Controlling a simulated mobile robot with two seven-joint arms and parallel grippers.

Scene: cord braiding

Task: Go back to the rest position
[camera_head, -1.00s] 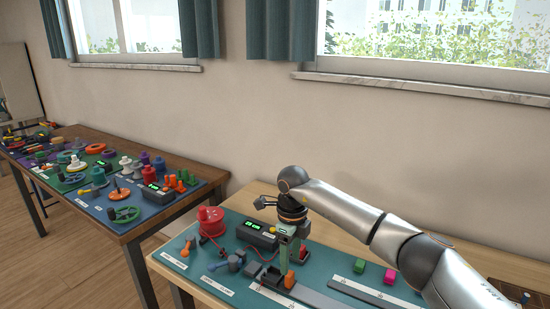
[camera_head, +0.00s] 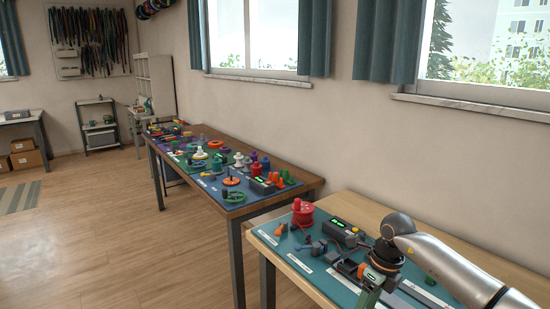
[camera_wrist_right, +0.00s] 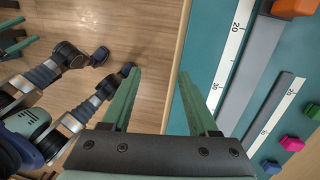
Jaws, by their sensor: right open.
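My right arm comes in from the right in the head view, over the near workbench (camera_head: 282,262). Its gripper (camera_head: 368,295) points down near the bench's front edge, and its tips are cut off by the picture's bottom. In the right wrist view the two green fingers (camera_wrist_right: 160,75) stand wide apart with nothing between them. They are over the bench's front edge, with wooden floor beyond. My left gripper does not show in the head view.
The teal mat holds a red spool (camera_head: 303,212), a black box with a green display (camera_head: 340,231) and small parts. Pink (camera_wrist_right: 291,143) and green (camera_wrist_right: 312,110) blocks lie right of the gripper. A second, crowded table (camera_head: 232,207) stands further left. The floor (camera_head: 110,240) at left is clear.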

